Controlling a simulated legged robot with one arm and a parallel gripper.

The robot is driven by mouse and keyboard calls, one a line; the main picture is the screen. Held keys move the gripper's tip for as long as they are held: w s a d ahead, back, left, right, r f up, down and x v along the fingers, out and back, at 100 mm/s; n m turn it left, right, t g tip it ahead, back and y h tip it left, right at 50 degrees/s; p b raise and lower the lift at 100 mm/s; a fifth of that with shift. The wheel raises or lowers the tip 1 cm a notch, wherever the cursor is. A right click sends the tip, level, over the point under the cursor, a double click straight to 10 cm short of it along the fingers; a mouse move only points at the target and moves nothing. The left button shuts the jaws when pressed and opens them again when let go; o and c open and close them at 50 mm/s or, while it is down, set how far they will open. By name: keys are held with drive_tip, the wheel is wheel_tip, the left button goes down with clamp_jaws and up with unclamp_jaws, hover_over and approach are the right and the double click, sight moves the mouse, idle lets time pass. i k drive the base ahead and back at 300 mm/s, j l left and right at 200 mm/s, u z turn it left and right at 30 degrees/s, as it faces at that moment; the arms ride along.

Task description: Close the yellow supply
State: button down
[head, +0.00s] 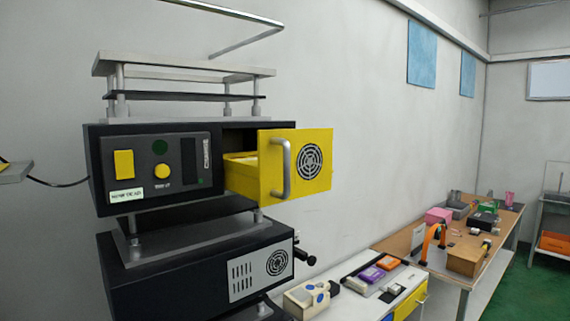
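The yellow supply (308,165) is a yellow drawer-like unit with a round black fan grille and a vertical grey handle (286,168) on its front. It sticks well out of the right bay of a black rack box (140,170). Its yellow body shows between its front plate and the dark bay. My gripper is not in the head view, so I cannot see where it is relative to the handle.
A second black box (190,285) with a fan grille sits below. A white bench (410,295) with small devices and a wooden table (490,255) with assorted items stand at the right along the wall. Green floor (535,290) shows at far right.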

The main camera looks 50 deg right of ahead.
sight(287, 165)
drive_tip(key=z, duration=1.45)
